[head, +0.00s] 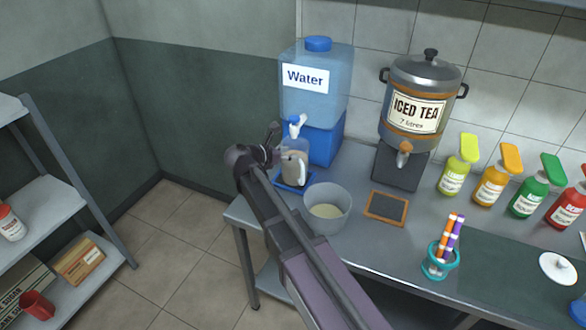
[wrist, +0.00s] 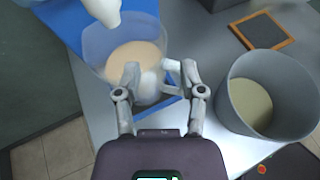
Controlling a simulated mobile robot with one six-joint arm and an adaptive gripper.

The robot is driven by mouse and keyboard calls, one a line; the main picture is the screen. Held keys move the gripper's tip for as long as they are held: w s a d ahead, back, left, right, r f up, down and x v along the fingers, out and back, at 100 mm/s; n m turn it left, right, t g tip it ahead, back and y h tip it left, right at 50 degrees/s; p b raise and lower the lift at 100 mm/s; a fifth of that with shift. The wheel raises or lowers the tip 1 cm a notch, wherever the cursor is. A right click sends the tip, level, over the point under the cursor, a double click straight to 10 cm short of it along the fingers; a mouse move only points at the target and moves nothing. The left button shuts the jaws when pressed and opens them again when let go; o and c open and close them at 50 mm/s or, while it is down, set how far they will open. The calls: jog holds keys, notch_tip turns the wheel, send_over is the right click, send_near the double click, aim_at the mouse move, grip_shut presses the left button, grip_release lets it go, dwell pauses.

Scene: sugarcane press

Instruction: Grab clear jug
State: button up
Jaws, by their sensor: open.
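The clear jug (head: 294,170) stands on a blue tray under the white tap of the water dispenser. In the wrist view the jug (wrist: 98,44) holds a beige liquid, and its pale handle (wrist: 150,84) faces my gripper. My gripper (wrist: 158,72) is open, with one finger on each side of the handle; I cannot tell whether they touch it. In the head view my gripper (head: 270,146) is at the jug's left side, partly hidden by my arm.
The water dispenser (head: 316,85) and its tap (wrist: 102,10) are just above the jug. A grey bucket (head: 327,222) with pale liquid stands to the right. Further right are a dark framed board (head: 387,208), an iced tea urn (head: 418,78) and several bottles.

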aim_at(307, 152)
dwell(0.3)
jog(key=b+x, duration=0.1)
jog(key=x, duration=0.1)
jog(key=b+x, duration=0.1)
jog(key=x, duration=0.1)
jog(key=shift+f, duration=0.3)
jog(key=shift+w+d+f, duration=0.1)
jog(key=shift+w+d, duration=0.25)
jog(key=shift+c, duration=0.2)
grip_shut()
